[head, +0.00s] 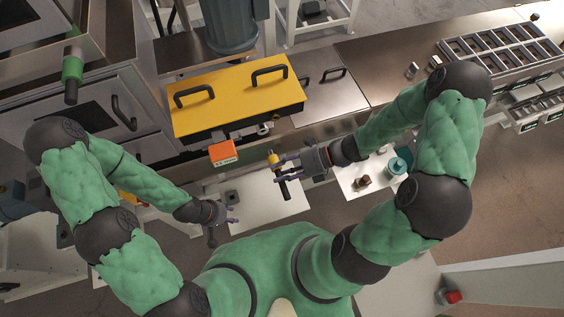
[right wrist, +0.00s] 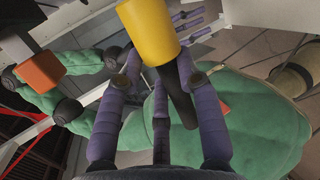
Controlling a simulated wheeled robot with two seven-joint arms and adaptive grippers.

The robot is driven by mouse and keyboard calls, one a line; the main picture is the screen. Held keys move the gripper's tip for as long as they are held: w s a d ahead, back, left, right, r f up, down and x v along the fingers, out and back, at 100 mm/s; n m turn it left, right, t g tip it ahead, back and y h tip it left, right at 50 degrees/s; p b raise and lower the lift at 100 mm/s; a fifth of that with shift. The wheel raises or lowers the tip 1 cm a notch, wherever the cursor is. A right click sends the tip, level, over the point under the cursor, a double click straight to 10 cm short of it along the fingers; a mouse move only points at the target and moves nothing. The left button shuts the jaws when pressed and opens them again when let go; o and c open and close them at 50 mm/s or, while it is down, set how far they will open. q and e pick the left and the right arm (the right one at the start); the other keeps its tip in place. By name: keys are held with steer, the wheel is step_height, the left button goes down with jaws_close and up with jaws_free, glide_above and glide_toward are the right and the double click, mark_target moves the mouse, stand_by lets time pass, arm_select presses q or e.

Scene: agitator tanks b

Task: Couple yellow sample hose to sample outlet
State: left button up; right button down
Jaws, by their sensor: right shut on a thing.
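My right gripper (head: 281,165) is shut on the yellow sample hose (head: 272,157). Its yellow end sticks out past the fingers, and a dark length (head: 285,190) hangs on the near side. In the right wrist view the yellow end (right wrist: 148,32) is a thick cylinder above the purple fingers (right wrist: 155,95). A small pale fitting (head: 264,129) under the front of the yellow-topped unit may be the sample outlet; its details are too small to tell. The yellow end is apart from it, on its near side. My left gripper (head: 231,212) is open and empty, low at the left.
An orange box (head: 222,152) sits left of the fitting, below the yellow cover (head: 235,95) with two black handles. A white tray (head: 365,175) with a teal-topped jar (head: 397,166) and a small brown bottle (head: 362,181) lies right of my right gripper. A white surface (head: 265,205) lies below it.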

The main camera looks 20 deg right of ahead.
mark_target(276, 156)
arm_select(q)
steer(key=shift+w, duration=0.1)
arm_select(e)
steer(key=shift+w, duration=0.1)
steer(key=shift+w, duration=0.1)
arm_select(q)
steer(key=shift+r+p, duration=0.4)
steer(key=shift+p, duration=0.05)
arm_select(e)
steer(key=shift+w+a, duration=0.1)
steer(key=shift+w, duration=2.65)
arm_select(q)
steer(key=shift+r+p, duration=0.5)
arm_select(e)
steer(key=shift+w, duration=1.8)
